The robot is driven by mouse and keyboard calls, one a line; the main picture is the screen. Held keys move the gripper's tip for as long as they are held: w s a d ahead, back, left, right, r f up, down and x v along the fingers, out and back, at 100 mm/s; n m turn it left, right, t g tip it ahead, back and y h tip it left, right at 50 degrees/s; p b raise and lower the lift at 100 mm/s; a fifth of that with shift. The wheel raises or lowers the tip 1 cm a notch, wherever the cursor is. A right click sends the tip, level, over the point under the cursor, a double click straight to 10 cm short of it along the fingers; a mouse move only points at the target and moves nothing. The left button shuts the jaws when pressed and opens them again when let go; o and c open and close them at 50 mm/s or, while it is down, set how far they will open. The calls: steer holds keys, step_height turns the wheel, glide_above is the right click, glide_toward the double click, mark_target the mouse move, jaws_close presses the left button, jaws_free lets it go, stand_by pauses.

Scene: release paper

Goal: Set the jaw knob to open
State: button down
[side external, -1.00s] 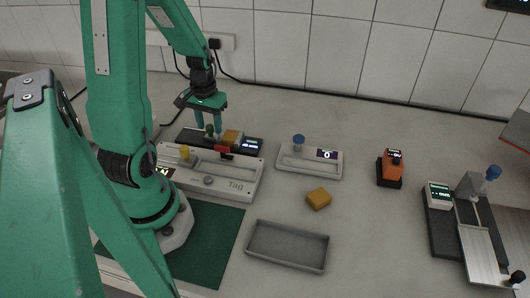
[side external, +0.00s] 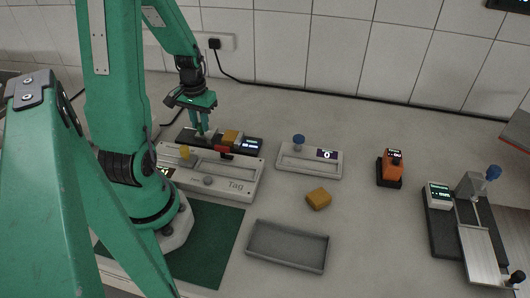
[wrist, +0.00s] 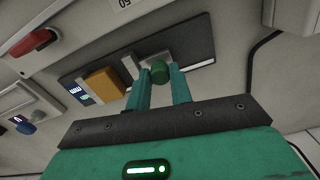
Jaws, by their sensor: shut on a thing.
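The green knob (wrist: 159,71) sits on a dark fixture (wrist: 200,52) at the back left of the bench; the fixture also shows in the side view (side external: 184,139). My gripper (wrist: 160,77) is shut on the knob, with one finger on each side of it. In the side view my gripper (side external: 201,132) points down at the fixture, and its fingers hide most of the knob. A yellow-orange block (wrist: 104,85) is on the fixture beside the knob, next to a small lit display (side external: 252,145). I cannot read the knob's setting.
A pale panel (side external: 220,187) marked "Tag", with a red handle (side external: 223,148) and a yellow knob (side external: 184,152), stands just in front. A blue-knobbed box (side external: 310,170), a loose yellow block (side external: 318,198) and a grey tray (side external: 249,248) lie to the right.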

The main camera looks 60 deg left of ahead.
mark_target(199, 124)
steer(key=shift+s+a, duration=0.25)
steer(key=c, duration=1.3)
jaws_free()
steer(key=shift+o, duration=0.2)
steer(key=shift+r, duration=0.2)
steer(key=shift+r, duration=3.75)
steer(key=shift+d, duration=0.1)
steer(key=d+r+m+t, duration=0.2)
steer(key=d+r, duration=0.2)
steer(key=d, duration=0.3)
steer(key=w+d+r+m+t, duration=0.1)
steer(key=d+r, duration=0.3)
steer(key=d, duration=0.4)
steer(key=d+r+m+t, duration=0.2)
steer(key=d+r+m, duration=0.2)
steer(key=d, duration=0.4)
steer(key=shift+w+r+t, duration=0.3)
steer(key=shift+r, duration=0.15)
